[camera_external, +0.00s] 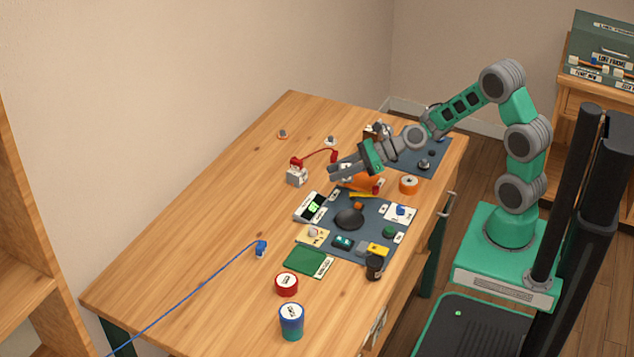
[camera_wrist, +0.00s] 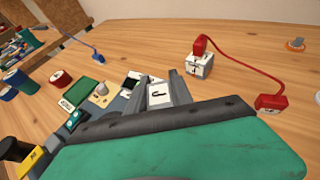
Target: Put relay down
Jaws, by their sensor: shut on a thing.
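My gripper (camera_wrist: 161,88) is shut on a small block with a white top and a dark curved mark, which I take to be the relay (camera_wrist: 160,94). The block sits between the two grey fingers in the wrist view. In the external view my gripper (camera_external: 336,172) reaches left over the table, just above the dark mat's far part. The held block is mostly hidden there by the fingers. I cannot tell how far it is above the surface.
A grey-white block (camera_external: 297,177) with a red plug and cable stands left of my gripper. The dark work mat (camera_external: 375,222) holds several small parts. An orange roll (camera_external: 408,184) stands to the right. The table's left side is mostly bare.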

